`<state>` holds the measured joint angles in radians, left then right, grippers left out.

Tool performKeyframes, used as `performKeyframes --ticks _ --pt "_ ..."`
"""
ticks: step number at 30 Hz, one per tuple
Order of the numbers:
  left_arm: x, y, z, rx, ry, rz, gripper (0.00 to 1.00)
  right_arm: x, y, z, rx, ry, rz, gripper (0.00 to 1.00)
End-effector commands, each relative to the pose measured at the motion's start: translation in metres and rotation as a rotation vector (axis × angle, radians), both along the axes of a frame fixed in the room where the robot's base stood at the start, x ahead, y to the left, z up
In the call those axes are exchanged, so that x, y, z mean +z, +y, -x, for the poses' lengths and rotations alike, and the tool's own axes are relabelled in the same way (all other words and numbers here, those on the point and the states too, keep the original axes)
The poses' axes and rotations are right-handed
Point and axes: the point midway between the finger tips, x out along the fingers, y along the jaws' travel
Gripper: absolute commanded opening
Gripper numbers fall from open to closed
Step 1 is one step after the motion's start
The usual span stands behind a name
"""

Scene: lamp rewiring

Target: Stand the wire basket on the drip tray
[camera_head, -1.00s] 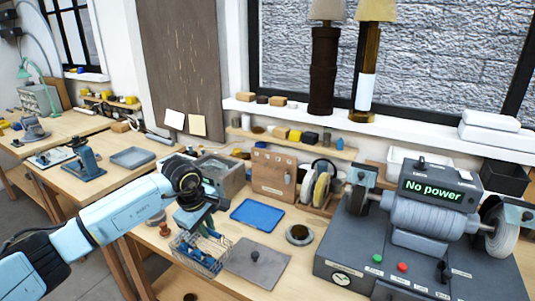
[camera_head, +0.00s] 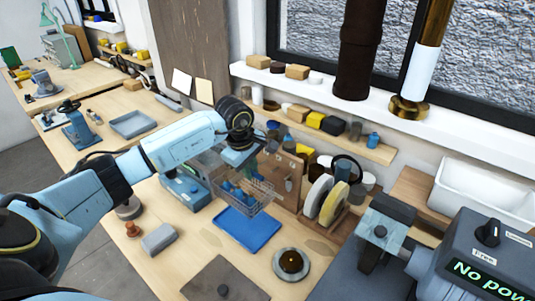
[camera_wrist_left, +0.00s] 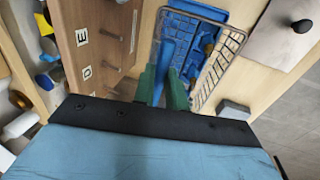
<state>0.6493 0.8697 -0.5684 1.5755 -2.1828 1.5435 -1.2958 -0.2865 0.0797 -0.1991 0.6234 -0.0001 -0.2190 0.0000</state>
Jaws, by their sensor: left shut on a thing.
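The wire basket (camera_head: 258,192) is a small grey wire cage with blue items inside. My left gripper (camera_head: 238,166) is shut on it and holds it up over the far part of the blue drip tray (camera_head: 250,234). In the left wrist view the green fingers of the gripper (camera_wrist_left: 163,88) are at the rim of the basket (camera_wrist_left: 228,58), and part of the blue tray (camera_wrist_left: 207,8) shows beyond it. I cannot tell how large the gap between basket and tray is. My right gripper is not in view.
A round dish (camera_head: 291,264) and a dark grey plate with a knob (camera_head: 215,282) lie in front of the tray. A grey block (camera_head: 159,239) lies to the left.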

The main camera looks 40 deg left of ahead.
Motion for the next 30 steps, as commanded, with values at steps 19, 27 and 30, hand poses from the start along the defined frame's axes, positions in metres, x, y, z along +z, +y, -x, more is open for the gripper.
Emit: performKeyframes --ticks 19,27,30 --pt "-0.029 0.0 0.0 -0.001 0.0 0.0 0.0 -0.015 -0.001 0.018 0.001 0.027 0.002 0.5" --pt "-0.029 0.0 0.0 -0.001 -0.001 -0.001 0.0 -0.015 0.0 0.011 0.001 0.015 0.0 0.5" --pt "-0.029 0.0 0.0 0.0 0.007 -0.001 0.0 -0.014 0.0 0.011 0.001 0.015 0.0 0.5"
